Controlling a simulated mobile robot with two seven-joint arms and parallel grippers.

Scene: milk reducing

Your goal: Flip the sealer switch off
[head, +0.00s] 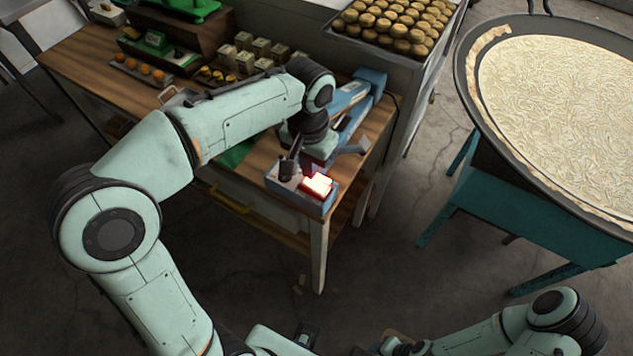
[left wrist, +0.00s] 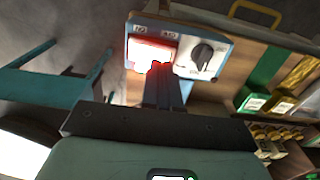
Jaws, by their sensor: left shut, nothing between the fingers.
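The blue sealer (head: 369,84) stands on the wooden table's right end, with its control box (head: 322,207) at the front edge. The box carries a rocker switch (head: 317,186) glowing bright red-white. The lit switch also shows in the left wrist view (left wrist: 148,50), beside a black knob (left wrist: 202,53). My left gripper (head: 312,168) points down over the switch. In the left wrist view its fingers (left wrist: 161,70) are shut and empty, their tips overlapping the switch's lower edge. I cannot tell if they touch it. My right gripper (head: 395,346) is at the bottom edge, partly cut off.
A tray of round pastries (head: 390,25) is behind the sealer. A large round pan (head: 560,100) stands on a teal frame at right. Open floor lies in front.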

